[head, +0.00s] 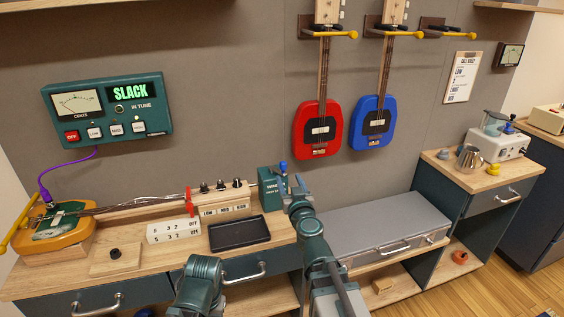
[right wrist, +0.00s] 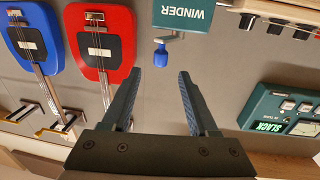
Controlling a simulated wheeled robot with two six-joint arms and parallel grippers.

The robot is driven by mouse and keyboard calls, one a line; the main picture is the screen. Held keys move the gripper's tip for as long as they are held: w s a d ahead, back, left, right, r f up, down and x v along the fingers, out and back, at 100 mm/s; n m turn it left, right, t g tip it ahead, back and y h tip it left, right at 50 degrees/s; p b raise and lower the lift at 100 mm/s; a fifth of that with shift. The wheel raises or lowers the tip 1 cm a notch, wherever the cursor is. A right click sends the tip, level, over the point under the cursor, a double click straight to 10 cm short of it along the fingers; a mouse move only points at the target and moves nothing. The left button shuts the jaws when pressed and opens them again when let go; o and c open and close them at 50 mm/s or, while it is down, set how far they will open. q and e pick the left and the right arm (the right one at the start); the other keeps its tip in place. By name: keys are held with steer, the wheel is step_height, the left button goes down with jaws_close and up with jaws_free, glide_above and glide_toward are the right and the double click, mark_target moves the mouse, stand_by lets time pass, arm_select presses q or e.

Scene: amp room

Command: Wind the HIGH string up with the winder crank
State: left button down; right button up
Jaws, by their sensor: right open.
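The teal winder box (head: 270,190) stands at the right end of the bench, by the pegs. Its crank has a blue knob (head: 283,167). In the right wrist view, which is upside down, the winder (right wrist: 184,14) and its blue knob (right wrist: 161,56) show just beyond my fingertips. My right gripper (right wrist: 161,72) is open and empty, lined up with the knob; I see no contact. LOW, MID and HIGH labels (head: 225,209) mark the peg block. Strings run left to the orange instrument (head: 55,232). The tuner (head: 108,108) reads SLACK. My left gripper is out of view.
A black tray (head: 239,234), a white number block (head: 173,231) and a small wooden block (head: 115,258) sit on the bench. Red (head: 318,130) and blue (head: 373,123) instruments hang on the wall above. A grey case (head: 375,232) lies to the right.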

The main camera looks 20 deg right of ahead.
steer(key=w, duration=1.2)
steer(key=shift+d, duration=0.35)
jaws_close()
